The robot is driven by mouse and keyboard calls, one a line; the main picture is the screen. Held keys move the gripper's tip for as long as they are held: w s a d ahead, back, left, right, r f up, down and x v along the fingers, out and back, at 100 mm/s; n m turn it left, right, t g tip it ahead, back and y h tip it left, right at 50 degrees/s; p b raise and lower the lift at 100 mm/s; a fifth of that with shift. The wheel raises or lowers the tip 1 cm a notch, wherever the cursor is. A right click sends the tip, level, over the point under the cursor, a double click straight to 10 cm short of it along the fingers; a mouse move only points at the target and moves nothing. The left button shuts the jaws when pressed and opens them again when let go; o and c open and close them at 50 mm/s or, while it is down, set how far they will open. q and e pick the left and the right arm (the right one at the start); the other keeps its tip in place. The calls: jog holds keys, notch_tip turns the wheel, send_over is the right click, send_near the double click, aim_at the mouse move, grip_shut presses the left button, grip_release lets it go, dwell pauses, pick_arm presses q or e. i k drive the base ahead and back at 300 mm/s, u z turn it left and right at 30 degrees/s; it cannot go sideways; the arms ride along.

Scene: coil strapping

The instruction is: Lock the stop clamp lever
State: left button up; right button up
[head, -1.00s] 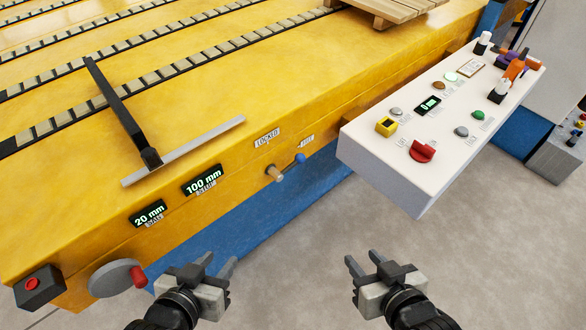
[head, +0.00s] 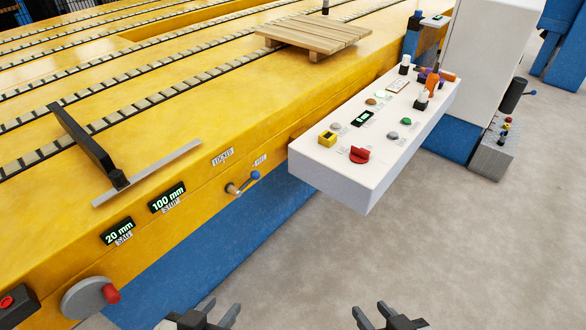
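The stop clamp lever (head: 243,184) is on the front face of the yellow machine, a short metallic rod with a blue knob at its right end. The knob points right and slightly up, beside the FREE label (head: 260,160); the LOCKED label (head: 222,157) is up and left of the lever. My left gripper (head: 222,312) is at the bottom edge, below the lever and well apart from it, open and empty. My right gripper (head: 371,314) is at the bottom right of centre, open and empty. Both wrists are cut off by the picture's edge.
A white control panel (head: 330,188) with buttons and a red knob juts out right of the lever. Displays reading 20 mm (head: 118,232) and 100 mm (head: 167,197) and a handwheel (head: 88,297) are to the left. A wooden pallet (head: 312,36) lies on top. The floor in front is clear.

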aim_at(255, 175)
jog(key=z, duration=0.05)
jog(key=i, duration=0.85)
jog(key=u, duration=0.55)
